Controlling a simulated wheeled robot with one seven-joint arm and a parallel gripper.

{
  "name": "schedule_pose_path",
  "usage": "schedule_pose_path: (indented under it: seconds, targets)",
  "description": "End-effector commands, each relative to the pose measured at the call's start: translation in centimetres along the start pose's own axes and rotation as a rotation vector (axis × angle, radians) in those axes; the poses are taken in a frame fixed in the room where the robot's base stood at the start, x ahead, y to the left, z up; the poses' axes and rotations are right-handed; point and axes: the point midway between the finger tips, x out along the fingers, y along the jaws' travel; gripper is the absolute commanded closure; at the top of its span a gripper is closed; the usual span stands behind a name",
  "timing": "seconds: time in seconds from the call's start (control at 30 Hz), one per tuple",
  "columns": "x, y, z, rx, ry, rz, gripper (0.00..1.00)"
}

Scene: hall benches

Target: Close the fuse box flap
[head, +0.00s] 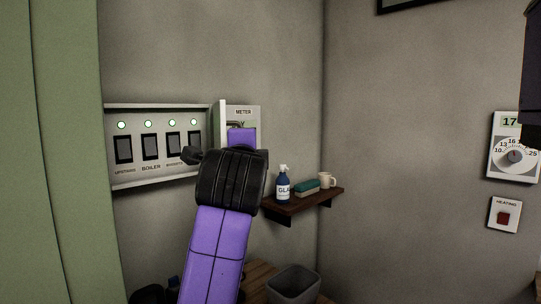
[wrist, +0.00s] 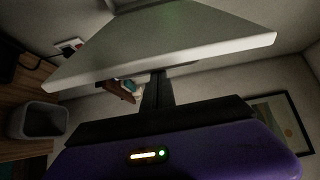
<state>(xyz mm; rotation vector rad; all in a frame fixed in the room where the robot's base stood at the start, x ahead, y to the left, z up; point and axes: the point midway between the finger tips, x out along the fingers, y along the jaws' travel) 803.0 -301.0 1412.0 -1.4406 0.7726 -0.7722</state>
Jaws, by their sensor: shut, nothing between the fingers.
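The meter box (head: 243,112), labelled METER, is on the wall beside a switch panel (head: 160,113). A pale flap (head: 220,125) stands out edge-on between them, swung open. I take it as the fuse box flap. In the wrist view a broad pale panel, which looks like the same flap (wrist: 165,45), crosses close in front of my gripper (wrist: 157,85). The dark fingers are together and empty, their tips near the panel's lower edge; I cannot tell whether they touch it. In the head view my purple arm and black wrist joint hide the fingers and the box's lower part.
A wooden shelf (head: 305,201) right of the box holds a spray bottle (head: 283,187), a sponge (head: 307,187) and a mug (head: 326,180). A grey bin (head: 293,286) stands below. A thermostat (head: 515,155) and heating switch (head: 505,215) are on the right wall.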

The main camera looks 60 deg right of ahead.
Motion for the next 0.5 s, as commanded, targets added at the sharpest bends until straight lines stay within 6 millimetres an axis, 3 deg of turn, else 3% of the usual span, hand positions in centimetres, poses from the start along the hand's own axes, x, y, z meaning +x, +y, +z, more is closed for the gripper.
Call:
schedule_pose_path:
  seconds: [0.2, 0.5]
  targets:
    - [-1.6, 0.2, 4.2, -0.002, -0.003, 0.001, 1.00]
    - [-2.4, 0.1, 7.2, -0.002, 0.000, 0.002, 1.00]
